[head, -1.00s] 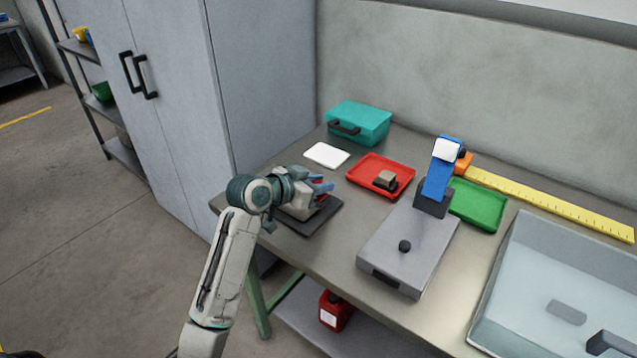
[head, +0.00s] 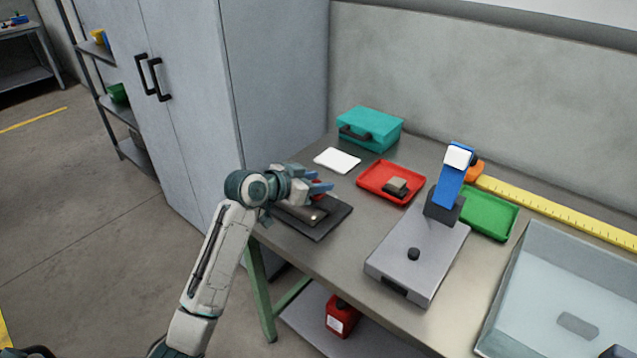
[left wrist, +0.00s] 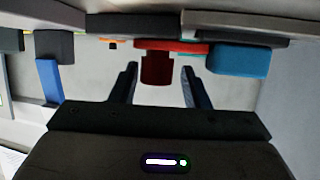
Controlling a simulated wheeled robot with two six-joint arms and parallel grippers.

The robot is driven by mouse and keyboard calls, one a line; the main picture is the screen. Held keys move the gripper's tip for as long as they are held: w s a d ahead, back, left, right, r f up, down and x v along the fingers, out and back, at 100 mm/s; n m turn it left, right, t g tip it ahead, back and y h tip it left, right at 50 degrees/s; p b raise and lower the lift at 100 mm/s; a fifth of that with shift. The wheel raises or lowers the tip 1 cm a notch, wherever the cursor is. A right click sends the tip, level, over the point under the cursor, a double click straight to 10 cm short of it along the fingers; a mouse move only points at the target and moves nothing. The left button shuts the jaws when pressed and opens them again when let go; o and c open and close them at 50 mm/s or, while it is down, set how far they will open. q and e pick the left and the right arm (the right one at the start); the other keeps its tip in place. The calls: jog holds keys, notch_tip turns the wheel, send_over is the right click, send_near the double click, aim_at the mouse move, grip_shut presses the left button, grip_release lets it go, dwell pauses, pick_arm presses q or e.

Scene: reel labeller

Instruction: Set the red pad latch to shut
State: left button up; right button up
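A dark flat pad device (head: 325,226) lies at the table's left front edge, with a small pale knob (head: 314,217) on top. My left gripper (head: 322,190) is above it, with its blue fingers apart. A small red part (head: 316,182), apparently the red pad latch, shows at the fingers, mostly hidden by them. In the left wrist view a red block (left wrist: 157,68), which looks like the same latch, stands between the two open fingers, with a gap on each side. The latch's setting cannot be told. My right gripper is out of view.
A red tray (head: 373,186) with a small block, a white card (head: 337,160) and a teal case (head: 383,126) lie behind the gripper. A grey labeller base (head: 400,270) with a blue post (head: 449,188), a green tray (head: 492,222) and a clear bin (head: 540,240) stand right.

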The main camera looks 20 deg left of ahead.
pick_arm(q)
jog(key=shift+a, duration=0.15)
jog(key=shift+s, duration=0.3)
jog(key=b+v, duration=0.1)
jog(key=v, duration=0.9)
jog(key=shift+a+r+b, duration=0.1)
jog(key=shift+a+b, duration=0.05)
jog(key=shift+b, duration=0.2)
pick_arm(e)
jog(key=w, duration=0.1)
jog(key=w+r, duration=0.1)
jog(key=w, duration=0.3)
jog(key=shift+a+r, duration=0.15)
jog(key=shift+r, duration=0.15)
